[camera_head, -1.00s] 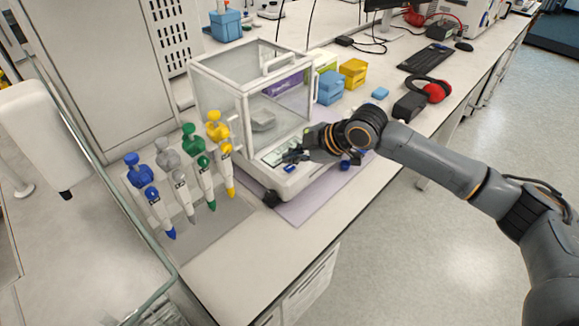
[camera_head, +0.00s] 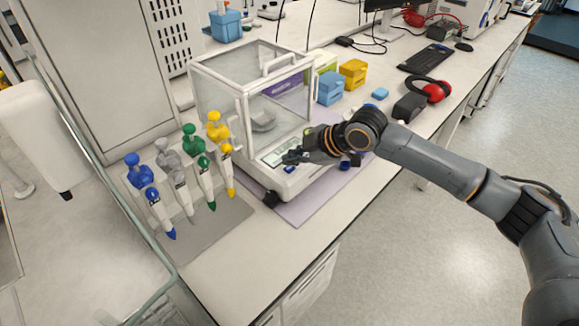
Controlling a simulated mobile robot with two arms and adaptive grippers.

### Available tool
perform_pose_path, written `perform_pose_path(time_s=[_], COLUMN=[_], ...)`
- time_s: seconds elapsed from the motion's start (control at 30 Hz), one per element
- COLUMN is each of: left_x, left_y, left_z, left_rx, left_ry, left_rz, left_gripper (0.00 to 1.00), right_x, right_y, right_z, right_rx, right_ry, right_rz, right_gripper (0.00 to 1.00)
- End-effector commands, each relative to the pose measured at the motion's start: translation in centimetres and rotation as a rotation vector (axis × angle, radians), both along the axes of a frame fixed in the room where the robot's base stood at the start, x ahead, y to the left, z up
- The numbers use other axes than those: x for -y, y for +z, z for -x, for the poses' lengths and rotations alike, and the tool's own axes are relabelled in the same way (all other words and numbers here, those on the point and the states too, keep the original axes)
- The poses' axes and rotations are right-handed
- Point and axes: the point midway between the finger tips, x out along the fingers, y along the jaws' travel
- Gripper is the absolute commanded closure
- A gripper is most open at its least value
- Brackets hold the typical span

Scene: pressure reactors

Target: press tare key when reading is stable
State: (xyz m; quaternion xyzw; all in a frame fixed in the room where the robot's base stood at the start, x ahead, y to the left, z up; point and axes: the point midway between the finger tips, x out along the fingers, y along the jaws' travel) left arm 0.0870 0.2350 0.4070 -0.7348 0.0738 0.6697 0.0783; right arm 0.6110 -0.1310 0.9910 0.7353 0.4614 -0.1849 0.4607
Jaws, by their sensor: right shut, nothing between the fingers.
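The analytical balance (camera_head: 228,98) stands on the bench, with a clear draft shield and a white front panel. A small weighing boat (camera_head: 263,121) shows inside the shield. The balance's display (camera_head: 284,150) is on the front panel; its reading is too small to make out. A blue key (camera_head: 289,170) shows at the front of the panel. My right gripper (camera_head: 290,160) is shut and empty, its fingertips at the panel between the display and the blue key. I cannot tell whether it touches the panel. The gripper hides the panel's right part. My left gripper is out of view.
Several pipettes with blue, grey, green and yellow tops (camera_head: 190,142) stand left of the balance on a grey mat (camera_head: 222,229). A blue box (camera_head: 331,87) and a yellow box (camera_head: 353,72) stand behind it. The front bench strip is clear.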

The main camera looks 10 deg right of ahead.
Motion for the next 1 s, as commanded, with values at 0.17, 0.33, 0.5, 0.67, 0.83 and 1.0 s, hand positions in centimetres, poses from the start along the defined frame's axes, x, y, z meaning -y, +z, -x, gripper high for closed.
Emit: perform_pose_path(time_s=[0.17,0.33,0.5,0.67,0.83,1.0], left_x=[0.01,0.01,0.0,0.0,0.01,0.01], left_y=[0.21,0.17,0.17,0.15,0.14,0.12], left_z=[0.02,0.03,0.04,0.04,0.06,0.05], left_rx=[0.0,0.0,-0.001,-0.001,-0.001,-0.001], left_ry=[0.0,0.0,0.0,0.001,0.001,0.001], left_rz=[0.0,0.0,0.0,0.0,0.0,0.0], left_gripper=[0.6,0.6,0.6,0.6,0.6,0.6], right_x=[0.0,0.01,-0.01,-0.01,-0.02,-0.01], right_y=[-0.48,-0.5,-0.53,-0.68,-0.9,-1.1], right_z=[-0.02,0.0,0.0,0.0,0.0,0.01], right_rx=[0.001,0.001,0.0,0.0,0.0,0.0], right_ry=[-0.001,-0.001,0.0,0.0,0.0,0.0], right_rz=[0.0,0.0,0.0,0.0,0.0,0.0], right_gripper=[1.0,1.0,1.0,1.0,1.0,1.0])
